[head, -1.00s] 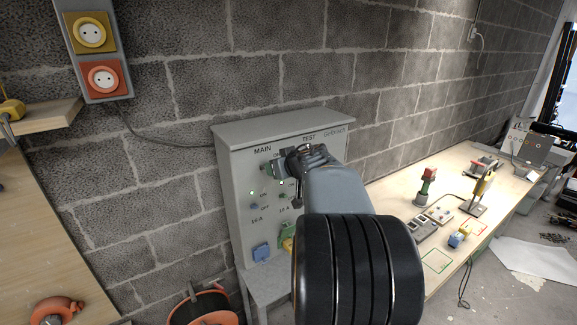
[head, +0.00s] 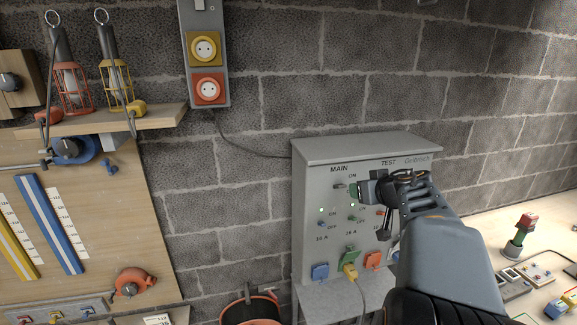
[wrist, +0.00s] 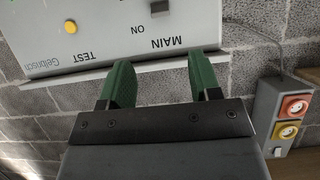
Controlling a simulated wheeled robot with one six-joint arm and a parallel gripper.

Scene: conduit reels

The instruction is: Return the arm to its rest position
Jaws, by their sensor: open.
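My gripper (wrist: 161,85) shows in the wrist view as two green fingers held apart with nothing between them. They point at the top of the grey control panel, by the MAIN and TEST lettering. In the head view my gripper (head: 357,189) is in front of the upper middle of the control panel (head: 312,175), and my arm hides part of the panel's right side. The panel also shows upside down in the wrist view (wrist: 100,30). I cannot tell whether the fingertips touch it.
A socket strip with a yellow socket (head: 205,47) and a red socket (head: 209,88) hangs on the block wall. A shelf (head: 160,117) with two caged lamps is at the left. A workbench (head: 475,235) with small items stands at the right.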

